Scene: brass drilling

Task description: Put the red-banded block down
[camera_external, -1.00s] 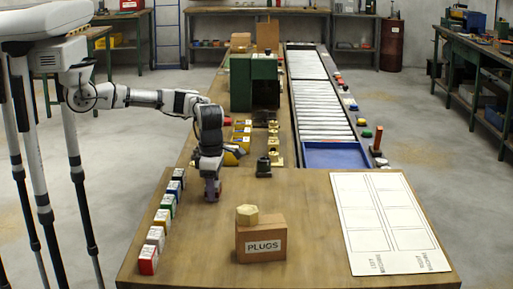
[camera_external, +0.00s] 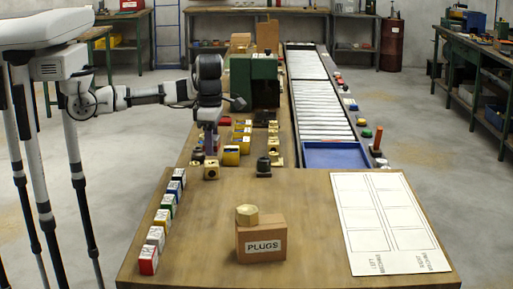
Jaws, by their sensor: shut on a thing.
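My gripper (camera_external: 211,150) hangs fingers-down above the left edge of the wooden table, over the row of brass and yellow blocks. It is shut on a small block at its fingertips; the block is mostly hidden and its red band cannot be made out. A brass block (camera_external: 211,172) with a dark hole stands on the table just below and in front of the gripper. Whether the two touch cannot be told.
Several yellow and brass pieces (camera_external: 231,156) stand close right of the gripper. Coloured labelled boxes (camera_external: 148,260) line the left edge. A PLUGS box (camera_external: 261,240) with a brass hexagonal piece stands in front. A white marked sheet (camera_external: 390,222) lies right; bare wood surrounds the PLUGS box.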

